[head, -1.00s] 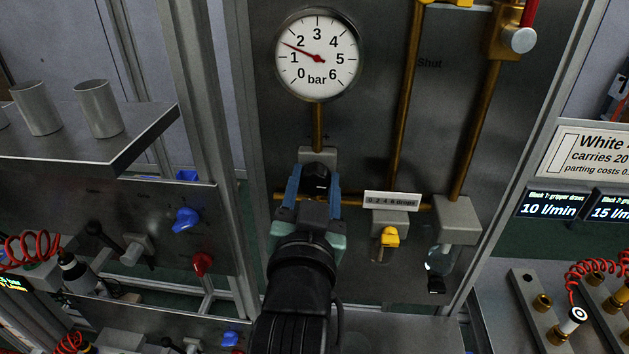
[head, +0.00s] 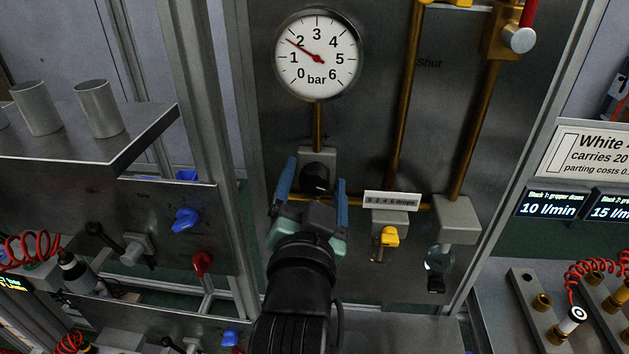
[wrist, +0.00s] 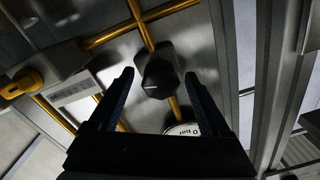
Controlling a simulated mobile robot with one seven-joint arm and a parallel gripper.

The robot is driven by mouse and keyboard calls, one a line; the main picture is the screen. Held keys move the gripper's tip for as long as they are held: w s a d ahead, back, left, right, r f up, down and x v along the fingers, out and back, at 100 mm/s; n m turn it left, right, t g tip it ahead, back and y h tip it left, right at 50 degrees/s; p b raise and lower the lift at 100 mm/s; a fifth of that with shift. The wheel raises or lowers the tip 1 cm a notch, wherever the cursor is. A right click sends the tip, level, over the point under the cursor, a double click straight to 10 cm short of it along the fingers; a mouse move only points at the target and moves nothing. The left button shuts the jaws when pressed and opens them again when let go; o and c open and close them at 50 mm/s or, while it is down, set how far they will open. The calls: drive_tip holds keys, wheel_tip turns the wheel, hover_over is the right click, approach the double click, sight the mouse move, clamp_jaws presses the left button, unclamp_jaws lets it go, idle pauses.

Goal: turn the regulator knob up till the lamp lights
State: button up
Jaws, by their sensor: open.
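The black regulator knob (head: 316,178) sits on a grey block below the pressure gauge (head: 317,55). A white mark shows on the knob in the wrist view (wrist: 158,76). My gripper (head: 313,184) is open, with its blue fingers on either side of the knob. In the wrist view my gripper (wrist: 159,77) shows a clear gap between each finger and the knob. The red needle of the gauge points just under 2 bar. I cannot pick out the lamp in these views.
Right of the knob are a yellow tap (head: 389,237), a small drops label (head: 392,200) and a clear bowl (head: 439,259). Brass pipes (head: 404,110) run up the panel. A metal shelf (head: 130,130) with grey cups juts out at the left.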

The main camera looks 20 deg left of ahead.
drive_tip(key=shift+s, duration=0.15)
drive_tip(key=shift+s+d+f, duration=0.1)
drive_tip(key=shift+s+d, duration=0.05)
drive_tip(key=shift+s, duration=0.15)
drive_tip(key=p+v, duration=0.5)
drive_tip(key=v, duration=0.7)
idle(0.4)
